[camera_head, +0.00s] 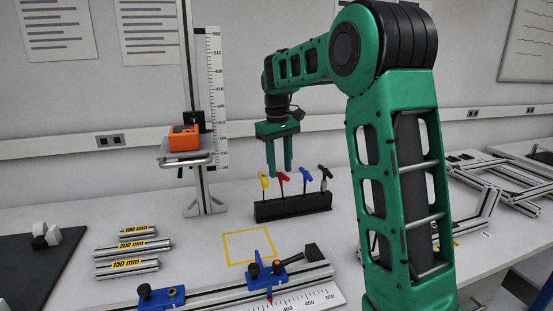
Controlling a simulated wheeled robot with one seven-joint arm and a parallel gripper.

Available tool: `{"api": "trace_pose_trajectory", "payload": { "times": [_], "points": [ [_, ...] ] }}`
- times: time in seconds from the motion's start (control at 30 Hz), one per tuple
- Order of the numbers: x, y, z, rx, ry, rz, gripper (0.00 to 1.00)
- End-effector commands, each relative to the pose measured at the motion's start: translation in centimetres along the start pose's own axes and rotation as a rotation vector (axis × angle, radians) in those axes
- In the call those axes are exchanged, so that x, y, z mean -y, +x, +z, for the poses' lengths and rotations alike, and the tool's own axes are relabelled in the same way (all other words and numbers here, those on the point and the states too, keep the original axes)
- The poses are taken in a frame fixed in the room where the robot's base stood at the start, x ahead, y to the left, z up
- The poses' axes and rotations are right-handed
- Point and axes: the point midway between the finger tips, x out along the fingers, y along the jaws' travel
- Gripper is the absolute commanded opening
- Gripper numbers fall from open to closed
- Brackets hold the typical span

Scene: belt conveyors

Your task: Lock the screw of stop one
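My gripper (279,171) is green, points down, and has its two fingers apart with nothing between them. It hangs above and behind the black tool holder (293,208), near the yellow-handled tool (263,180) and red-handled tool (282,177). A blue-handled tool (306,176) and a black-handled tool (324,172) stand in the same holder. A measuring rail (215,289) at the front carries a left blue stop (165,298) and a right blue stop (264,277). I cannot tell which is stop one or whether any screw is locked.
A yellow square outline (229,248) on the table is empty. Several labelled metal profiles (127,266) lie at left. An orange box (184,138) sits on a height-gauge platform (186,160). Metal frames (485,190) lie at right, behind my arm.

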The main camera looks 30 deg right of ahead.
Motion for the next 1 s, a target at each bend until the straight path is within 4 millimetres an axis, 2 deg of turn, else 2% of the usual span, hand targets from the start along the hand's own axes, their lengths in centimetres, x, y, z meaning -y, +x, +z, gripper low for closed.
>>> {"api": "trace_pose_trajectory", "payload": {
  "times": [0.2, 0.4, 0.6, 0.87, 0.9, 1.0],
  "points": [
    [-0.3, 3.9, 0.2, 0.004, 0.003, -0.001, 0.37],
    [-0.4, 6.3, 0.2, 0.002, 0.005, -0.001, 0.37],
    [-0.4, 7.4, 0.2, 0.0, 0.004, -0.001, 0.37],
    [-0.4, 7.5, 0.1, 0.0, 0.004, -0.001, 0.37],
    [-0.4, 7.5, 0.1, 0.0, 0.004, -0.001, 0.34],
    [-0.4, 7.5, 0.1, 0.0, 0.004, 0.0, 0.1]
  ]
}}
